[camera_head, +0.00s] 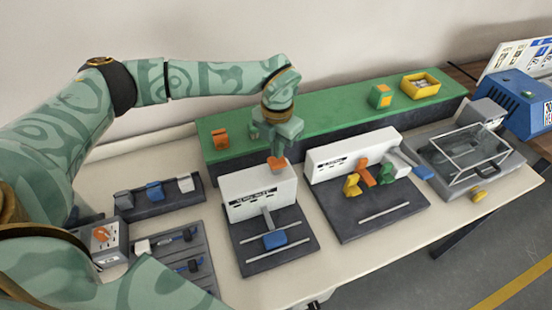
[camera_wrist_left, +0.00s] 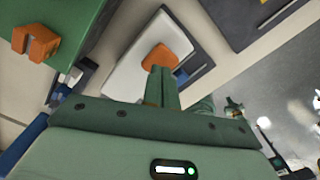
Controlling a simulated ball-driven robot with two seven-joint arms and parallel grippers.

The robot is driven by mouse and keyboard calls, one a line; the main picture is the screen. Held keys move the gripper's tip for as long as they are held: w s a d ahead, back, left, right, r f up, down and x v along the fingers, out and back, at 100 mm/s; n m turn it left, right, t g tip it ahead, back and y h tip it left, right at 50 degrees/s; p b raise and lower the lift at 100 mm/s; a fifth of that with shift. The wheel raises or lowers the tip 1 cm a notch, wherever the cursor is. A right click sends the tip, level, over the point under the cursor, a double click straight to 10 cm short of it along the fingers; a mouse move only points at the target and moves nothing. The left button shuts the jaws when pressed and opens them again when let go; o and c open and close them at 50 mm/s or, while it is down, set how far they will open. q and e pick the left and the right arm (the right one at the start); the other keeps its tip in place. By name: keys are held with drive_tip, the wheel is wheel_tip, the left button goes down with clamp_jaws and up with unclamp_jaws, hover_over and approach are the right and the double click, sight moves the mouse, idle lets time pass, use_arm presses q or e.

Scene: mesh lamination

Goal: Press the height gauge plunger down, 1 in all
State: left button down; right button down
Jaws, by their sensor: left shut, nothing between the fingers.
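The station (camera_head: 258,188) that I take for the height gauge has a white upright block on a dark base with a blue slider. An orange plunger cap (camera_head: 277,164) sits on top of the block. It also shows in the left wrist view (camera_wrist_left: 160,56). My left gripper (camera_head: 276,153) points down right above the cap, shut and empty. In the left wrist view its shut fingers (camera_wrist_left: 161,76) overlap the near edge of the cap. I cannot tell whether they touch it or how far down the cap is. My right gripper is not in view.
A long green-topped shelf (camera_head: 335,103) runs behind the stations, with an orange block (camera_head: 220,138) on it. A second white-backed station (camera_head: 360,150) with yellow and orange parts stands to the right. A dark tool tray (camera_head: 180,262) lies at the left.

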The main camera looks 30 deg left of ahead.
sight(277, 161)
use_arm(q)
drive_tip(key=shift+f, duration=0.1)
idle(0.3)
drive_tip(key=shift+f+b, duration=0.35)
drive_tip(key=shift+f, duration=0.6)
drive_tip(key=shift+s+f+b, duration=0.1)
drive_tip(key=shift+f+b, duration=0.4)
drive_tip(key=shift+f, duration=0.85)
drive_tip(key=shift+r, duration=0.1)
wheel_tip(277, 161, up, 8)
drive_tip(key=p, duration=0.7)
drive_tip(key=shift+r, duration=0.1)
